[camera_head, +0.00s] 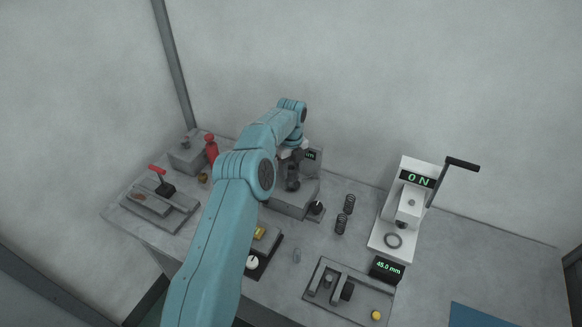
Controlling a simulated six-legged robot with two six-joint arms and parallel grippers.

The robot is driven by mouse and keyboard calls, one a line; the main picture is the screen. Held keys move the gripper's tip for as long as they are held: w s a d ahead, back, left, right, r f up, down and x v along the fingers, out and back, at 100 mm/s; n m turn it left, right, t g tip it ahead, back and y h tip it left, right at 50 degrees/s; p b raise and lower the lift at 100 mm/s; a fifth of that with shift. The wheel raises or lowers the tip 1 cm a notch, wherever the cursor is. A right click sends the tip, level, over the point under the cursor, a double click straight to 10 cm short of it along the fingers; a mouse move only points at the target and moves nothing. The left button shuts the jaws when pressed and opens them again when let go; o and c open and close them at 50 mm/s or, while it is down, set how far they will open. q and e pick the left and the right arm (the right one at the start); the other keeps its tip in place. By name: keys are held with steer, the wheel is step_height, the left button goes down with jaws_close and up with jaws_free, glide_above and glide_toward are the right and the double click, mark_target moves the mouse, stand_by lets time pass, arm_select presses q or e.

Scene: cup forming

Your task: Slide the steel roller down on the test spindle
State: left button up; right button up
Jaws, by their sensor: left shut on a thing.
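My left arm crosses the middle of the head camera view from the bottom. My left gripper (292,178) points down over a grey machine block (290,200) near the back of the bench. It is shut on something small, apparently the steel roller. The fingers and the distance hide most of that thing. I cannot make out the test spindle apart from the dark gripper, nor how far down the roller sits. My right gripper is not in view.
A white force tester (389,240) with a black lever stands at right, its display reading 0 N. A 45.0 mm gauge (387,268), a grey fixture (340,290), a red-handled press (165,188) and a red bottle-like thing (211,149) share the bench.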

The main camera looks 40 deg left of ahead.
arm_select(q)
steer(key=shift+f+b, duration=1.2)
steer(key=shift+f, duration=0.75)
stand_by(0.6)
stand_by(0.5)
steer(key=o, duration=1.6)
steer(key=shift+r, duration=0.1)
steer(key=shift+r+p, duration=1.8)
steer(key=shift+r, duration=0.9)
steer(key=shift+r+p, duration=0.6)
steer(key=shift+r, duration=0.65)
steer(key=shift+s, duration=0.1)
